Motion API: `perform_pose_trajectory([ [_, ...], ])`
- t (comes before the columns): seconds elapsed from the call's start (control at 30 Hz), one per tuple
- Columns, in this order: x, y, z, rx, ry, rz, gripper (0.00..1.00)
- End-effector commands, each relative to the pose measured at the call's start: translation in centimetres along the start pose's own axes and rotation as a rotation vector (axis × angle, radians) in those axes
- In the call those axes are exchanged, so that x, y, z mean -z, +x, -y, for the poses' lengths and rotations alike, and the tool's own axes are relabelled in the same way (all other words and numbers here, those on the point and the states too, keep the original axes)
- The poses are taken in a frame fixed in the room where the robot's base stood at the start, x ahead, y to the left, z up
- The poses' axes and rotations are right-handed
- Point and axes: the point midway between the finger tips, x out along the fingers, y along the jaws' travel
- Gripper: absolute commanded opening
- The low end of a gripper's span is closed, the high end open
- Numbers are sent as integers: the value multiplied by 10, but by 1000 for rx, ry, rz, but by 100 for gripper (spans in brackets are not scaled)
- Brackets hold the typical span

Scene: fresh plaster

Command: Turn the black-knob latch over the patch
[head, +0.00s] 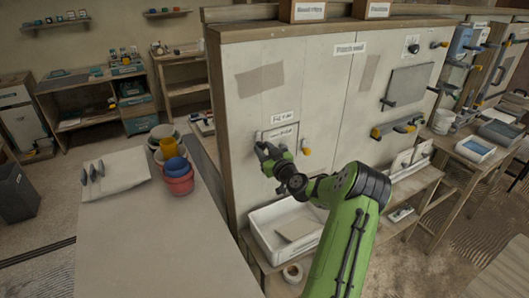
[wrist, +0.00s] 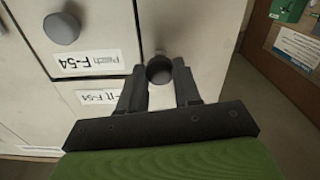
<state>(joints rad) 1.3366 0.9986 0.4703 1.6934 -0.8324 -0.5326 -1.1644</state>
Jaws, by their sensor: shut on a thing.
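The patch (head: 290,131) is a small pale panel set in the upright wall board, with a label marked Patch. In the wrist view the patch (wrist: 105,35) shows upside down, with a round grey knob (wrist: 62,28) on its face. The black latch knob (wrist: 160,69) stands at the patch's side edge, between my fingertips. My gripper (head: 263,151) is at the left side of the patch in the head view. In the wrist view my gripper (wrist: 160,78) is shut on the black knob. The rest of the latch is mostly hidden by the knob and fingers.
A white tray (head: 262,236) sits on a low shelf below. A table with stacked coloured pots (head: 178,178) stands to the left. More handles and a grey panel (head: 409,82) are farther right on the board.

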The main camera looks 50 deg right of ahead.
Motion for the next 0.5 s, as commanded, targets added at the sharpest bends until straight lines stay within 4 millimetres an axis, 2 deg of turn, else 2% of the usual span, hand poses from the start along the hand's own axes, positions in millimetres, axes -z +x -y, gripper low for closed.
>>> perform_pose_trajectory([
  [0.5,-1,0,0,0,460,-2,2],
])
